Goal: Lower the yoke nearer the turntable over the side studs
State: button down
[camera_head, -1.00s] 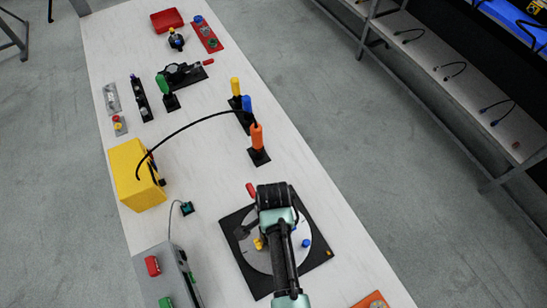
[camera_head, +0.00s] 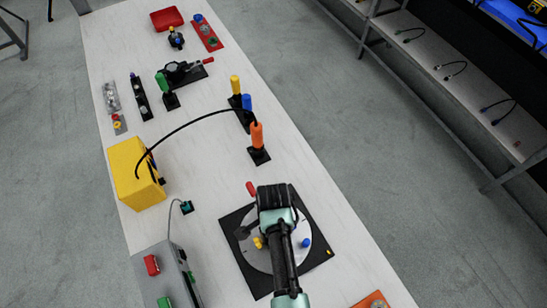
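The turntable, a pale round disc (camera_head: 284,266) on a black square plate (camera_head: 236,219), lies at the lower middle of the head view. It carries a yellow knob (camera_head: 258,242) and a blue knob (camera_head: 306,243). My arm's end hangs over the disc and covers its middle. My gripper's fingertips are hidden behind the wrist, so I cannot tell their opening or any contact. A red piece (camera_head: 251,188) shows just beyond the plate. A black rounded fixture (camera_head: 178,71) with a red-tipped lever (camera_head: 207,61) sits farther up the bench. I cannot clearly make out a yoke or side studs.
Orange (camera_head: 257,136), blue (camera_head: 247,102), yellow (camera_head: 235,85) and green (camera_head: 161,82) handles stand upright on the bench. A yellow box (camera_head: 136,173) with an arching black cable is at left, above a grey box (camera_head: 165,275).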

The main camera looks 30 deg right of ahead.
jog(key=shift+f, duration=0.15)
dwell(0.3)
jog(key=c, duration=0.9)
grip_release()
jog(key=o, duration=0.5)
jog(key=shift+o, duration=0.2)
notch_tip(320, 180, up, 13)
jog(key=shift+b, duration=0.65)
jog(key=shift+w, duration=0.1)
